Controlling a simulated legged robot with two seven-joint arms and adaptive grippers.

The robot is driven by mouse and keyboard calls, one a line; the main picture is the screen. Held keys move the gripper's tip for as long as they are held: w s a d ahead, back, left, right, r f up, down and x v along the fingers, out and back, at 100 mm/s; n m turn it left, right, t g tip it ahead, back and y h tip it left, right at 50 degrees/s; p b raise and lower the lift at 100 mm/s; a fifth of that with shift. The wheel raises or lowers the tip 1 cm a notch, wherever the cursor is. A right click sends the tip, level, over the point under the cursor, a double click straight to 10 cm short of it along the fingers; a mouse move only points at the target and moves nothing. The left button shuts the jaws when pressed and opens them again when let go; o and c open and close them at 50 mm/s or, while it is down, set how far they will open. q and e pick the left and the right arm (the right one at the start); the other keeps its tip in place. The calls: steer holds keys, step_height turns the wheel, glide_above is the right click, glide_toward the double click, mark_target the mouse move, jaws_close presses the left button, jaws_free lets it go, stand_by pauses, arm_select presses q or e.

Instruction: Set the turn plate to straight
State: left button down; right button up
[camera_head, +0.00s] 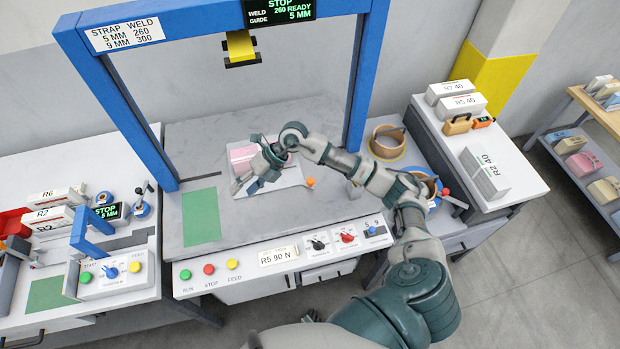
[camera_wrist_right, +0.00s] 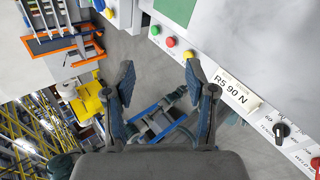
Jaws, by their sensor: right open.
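The turn plate (camera_head: 283,187) is a pale flat plate on the grey table of the blue strapping frame, with an orange knob (camera_head: 310,183) at its right side. A pink item (camera_head: 241,155) lies on it, partly hidden by my right gripper. I cannot tell the plate's exact angle, as my arm covers part of it. My right gripper (camera_head: 244,184) hangs over the plate's left part, fingers apart. In the right wrist view the gripper (camera_wrist_right: 159,85) is open with nothing between its fingers; the plate does not show there. My left gripper is not in view.
The blue frame (camera_head: 355,85) stands around the table. A green patch (camera_head: 201,217) lies left of the plate. The front panel has buttons, a label reading R5 90 N (camera_head: 278,256) and knobs. A strap coil (camera_head: 387,142) stands at the right, a smaller machine (camera_head: 112,270) at the left.

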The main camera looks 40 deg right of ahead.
steer(key=w+d+m+h, duration=0.2)
steer(key=d+h, duration=0.4)
steer(key=d, duration=0.9)
step_height(320, 180, up, 2)
steer(key=m+g+h, duration=0.1)
steer(key=g+h, duration=0.1)
steer(key=h, duration=0.1)
glide_above(311, 180)
step_height(311, 180, down, 17)
steer(key=shift+w+r+p, duration=0.1)
steer(key=shift+p, duration=0.45)
jaws_close()
